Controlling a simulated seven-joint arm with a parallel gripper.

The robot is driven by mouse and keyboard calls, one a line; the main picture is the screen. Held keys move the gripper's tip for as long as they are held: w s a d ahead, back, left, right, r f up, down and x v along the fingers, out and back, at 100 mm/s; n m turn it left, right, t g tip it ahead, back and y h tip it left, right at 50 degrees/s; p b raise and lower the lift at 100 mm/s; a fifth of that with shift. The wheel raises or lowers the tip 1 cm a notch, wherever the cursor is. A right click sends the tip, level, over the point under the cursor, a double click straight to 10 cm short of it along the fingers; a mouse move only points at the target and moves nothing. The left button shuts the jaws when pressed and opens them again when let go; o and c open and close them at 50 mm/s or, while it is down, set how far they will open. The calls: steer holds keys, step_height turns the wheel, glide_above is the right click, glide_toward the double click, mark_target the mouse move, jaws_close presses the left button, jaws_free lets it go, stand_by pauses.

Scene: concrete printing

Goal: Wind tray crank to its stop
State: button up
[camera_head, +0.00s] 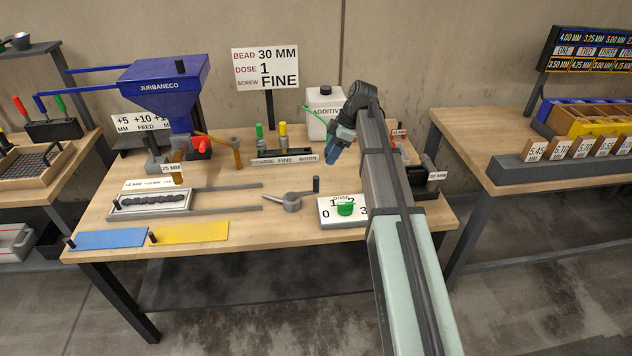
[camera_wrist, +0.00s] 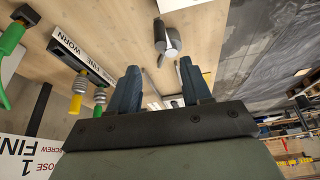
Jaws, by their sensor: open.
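The grey tray crank (camera_head: 292,201) lies on the wooden bench at front centre, its arm pointing right and its black upright knob (camera_head: 316,184) at the arm's end. To its left, the tray (camera_head: 120,207) with a dark bead lies between two grey rails (camera_head: 225,210). My gripper (camera_head: 332,155) is above the bench, up and right of the crank and apart from it. In the wrist view my gripper (camera_wrist: 158,88) is open with nothing between the fingers. A grey metal piece (camera_wrist: 165,40) lies beyond the fingertips; I cannot tell whether it is the crank.
The dose dial (camera_head: 328,218) with a green knob stands right of the crank. A screw rack (camera_head: 284,158) and white additive jug (camera_head: 325,112) stand behind. The blue hopper (camera_head: 165,85) is at back left. Blue (camera_head: 110,240) and yellow (camera_head: 190,233) plates lie in front.

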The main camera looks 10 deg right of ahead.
mark_target(318, 177)
steer(key=x, duration=1.3)
steer(key=shift+d, duration=0.1)
jaws_close()
